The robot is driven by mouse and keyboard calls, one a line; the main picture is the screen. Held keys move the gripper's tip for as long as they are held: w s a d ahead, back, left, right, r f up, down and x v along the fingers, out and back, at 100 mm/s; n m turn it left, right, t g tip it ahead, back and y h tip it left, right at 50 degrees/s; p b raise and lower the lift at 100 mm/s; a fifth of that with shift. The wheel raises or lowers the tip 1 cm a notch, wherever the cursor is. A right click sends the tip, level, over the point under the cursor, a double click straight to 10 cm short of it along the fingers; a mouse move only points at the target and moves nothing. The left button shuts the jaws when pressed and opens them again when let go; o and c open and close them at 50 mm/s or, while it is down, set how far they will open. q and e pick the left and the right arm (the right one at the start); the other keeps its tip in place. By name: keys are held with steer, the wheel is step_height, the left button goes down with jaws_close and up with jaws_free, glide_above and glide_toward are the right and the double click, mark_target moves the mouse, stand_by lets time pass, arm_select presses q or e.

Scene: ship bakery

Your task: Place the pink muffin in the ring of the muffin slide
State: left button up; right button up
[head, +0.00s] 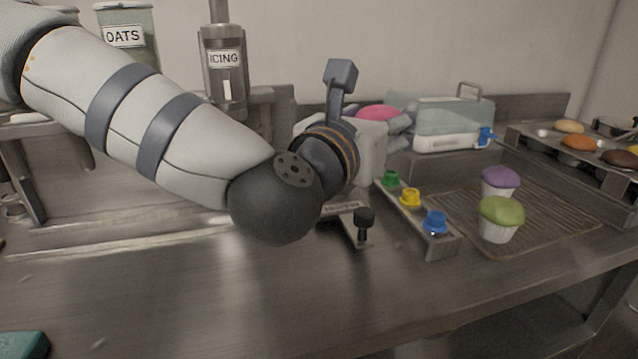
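The pink muffin (378,113) shows only as a pink dome behind my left wrist; its lower part is hidden. My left gripper (398,122) points away from me at the muffin, with a grey finger beside the dome. The wrist hides most of the gripper, so I cannot tell whether it is shut on the muffin. A metal piece with a label and a black knob (364,217), perhaps part of the muffin slide, stands on the counter below the wrist. I cannot make out the ring. My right gripper is not in view.
A rail with green, yellow and blue (435,222) pieces stands right of the knob. Purple (499,181) and green (501,217) muffins stand on a wire rack (553,217). A clear-lidded box (440,115) is behind. The front counter (230,305) is mostly clear.

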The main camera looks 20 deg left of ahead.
arm_select(q)
steer(key=w+a+f, duration=0.4)
steer(key=w+a+f+b, duration=0.1)
steer(key=w+a+f, duration=0.3)
steer(key=f, duration=0.1)
steer(key=shift+w+a+f, duration=0.1)
steer(key=shift+w+a, duration=0.15)
steer(key=shift+w, duration=0.15)
steer(key=f, duration=0.3)
steer(key=shift+w+a+f+b, duration=0.15)
steer(key=shift+a+f+b, duration=0.05)
steer(key=shift+f+b, duration=0.2)
steer(key=shift+r, duration=0.15)
steer(key=shift+f, duration=0.25)
steer(key=o, duration=0.9)
steer(key=shift+r, duration=0.1)
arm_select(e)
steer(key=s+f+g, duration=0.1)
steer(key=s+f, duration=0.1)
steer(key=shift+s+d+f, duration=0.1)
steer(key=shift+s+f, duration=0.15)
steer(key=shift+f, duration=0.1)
arm_select(q)
steer(key=shift+r, duration=0.1)
